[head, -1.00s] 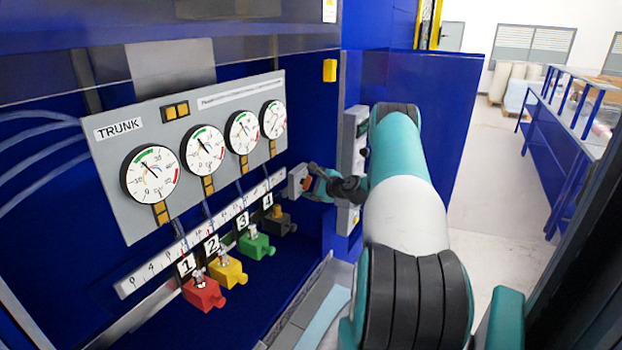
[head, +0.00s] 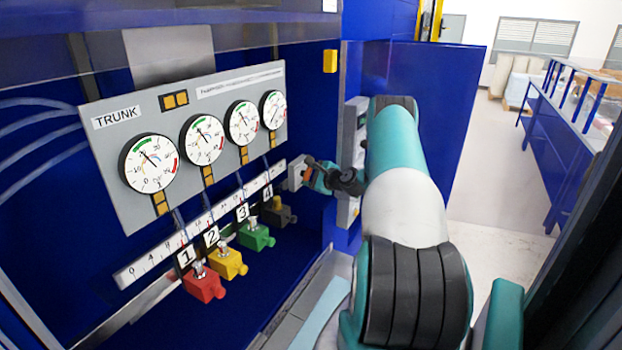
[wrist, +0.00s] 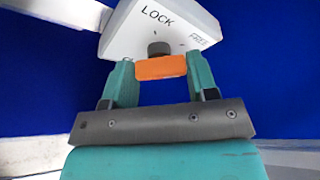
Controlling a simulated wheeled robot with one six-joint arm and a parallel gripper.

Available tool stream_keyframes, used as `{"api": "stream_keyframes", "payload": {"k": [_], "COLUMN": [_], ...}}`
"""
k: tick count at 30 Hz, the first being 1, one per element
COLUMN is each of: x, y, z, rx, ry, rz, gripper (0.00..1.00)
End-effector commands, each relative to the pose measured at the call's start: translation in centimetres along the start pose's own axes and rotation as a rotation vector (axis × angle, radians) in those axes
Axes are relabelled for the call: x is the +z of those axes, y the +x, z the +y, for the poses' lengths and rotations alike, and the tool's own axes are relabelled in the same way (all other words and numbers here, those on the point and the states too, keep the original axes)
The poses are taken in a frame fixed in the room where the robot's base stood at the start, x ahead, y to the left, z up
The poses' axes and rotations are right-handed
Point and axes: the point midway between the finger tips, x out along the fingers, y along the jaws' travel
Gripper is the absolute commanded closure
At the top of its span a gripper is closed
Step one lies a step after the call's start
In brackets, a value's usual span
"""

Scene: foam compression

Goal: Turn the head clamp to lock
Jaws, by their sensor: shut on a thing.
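The head clamp is a pale grey block (head: 296,175) at the right end of the ruled rail. In the wrist view the block (wrist: 160,28) shows the words LOCK and FREE, with another label partly hidden. A dark round pivot (wrist: 158,48) sits on its face. The orange handle (wrist: 160,67) is just below the pivot, between the teal fingers of my gripper (wrist: 161,74), which is shut on it. The block's face looks tilted relative to my gripper. In the head view my gripper (head: 309,178) is small and partly hidden by its own wrist.
A grey panel with several gauges (head: 150,162) stands left of the clamp. Below the ruled rail (head: 150,262) sit red (head: 204,284), yellow (head: 228,263), green (head: 257,237) and dark (head: 279,212) blocks. A blue wall (head: 432,130) stands behind my arm.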

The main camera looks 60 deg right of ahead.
Motion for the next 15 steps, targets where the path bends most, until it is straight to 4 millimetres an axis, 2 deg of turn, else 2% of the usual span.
{"api": "stream_keyframes", "payload": {"k": [15], "x": [-0.63], "y": [0.25], "z": [1.05], "rx": [-0.142], "ry": [-0.339], "rz": [-0.001], "gripper": [0.71]}}
